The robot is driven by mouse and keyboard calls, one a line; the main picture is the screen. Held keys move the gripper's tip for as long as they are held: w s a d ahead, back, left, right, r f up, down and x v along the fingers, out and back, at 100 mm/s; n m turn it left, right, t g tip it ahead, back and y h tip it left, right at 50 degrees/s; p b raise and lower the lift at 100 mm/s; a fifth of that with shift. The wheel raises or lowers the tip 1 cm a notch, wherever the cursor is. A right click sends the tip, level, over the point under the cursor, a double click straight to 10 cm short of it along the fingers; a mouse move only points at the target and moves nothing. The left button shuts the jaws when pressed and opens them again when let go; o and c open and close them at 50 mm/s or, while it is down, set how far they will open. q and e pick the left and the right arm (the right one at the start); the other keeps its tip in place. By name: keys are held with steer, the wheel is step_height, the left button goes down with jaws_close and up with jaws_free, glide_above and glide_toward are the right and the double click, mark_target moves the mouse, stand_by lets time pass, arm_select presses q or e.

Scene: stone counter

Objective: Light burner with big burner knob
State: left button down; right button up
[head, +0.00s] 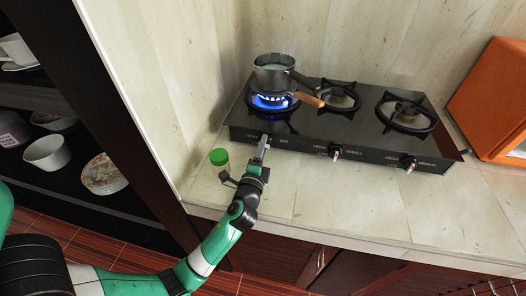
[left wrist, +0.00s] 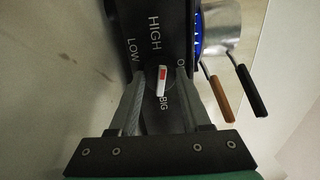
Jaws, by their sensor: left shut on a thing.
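The black stove (head: 315,139) stands on the counter. Blue flames burn on its left burner (head: 272,101), under a metal pot (head: 272,72); the flames also show at the edge of the left wrist view (left wrist: 198,35). My left gripper (head: 263,148) is at the stove's front left, its fingers shut on the big burner knob (left wrist: 161,82). The knob sits between the fingertips, above the label BIG, and its red-marked end points roughly toward HIGH. The fingers hide the knob in the head view. My right gripper is not in view.
The middle knob (head: 335,152) and right knob (head: 409,163) are on the same front panel. The pot's wooden handle (head: 308,99) juts out to the right. An orange box (head: 493,102) is at far right.

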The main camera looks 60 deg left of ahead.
arm_select(q)
steer(key=shift+n+b, duration=0.55)
steer(key=shift+n, duration=0.65)
steer(key=shift+c, duration=1.8)
jaws_free()
steer(key=shift+d, duration=0.1)
steer(key=p+v, duration=0.1)
steer(key=v, duration=0.6)
steer(key=shift+s+d+f, duration=0.1)
steer(key=shift+s+d, duration=0.05)
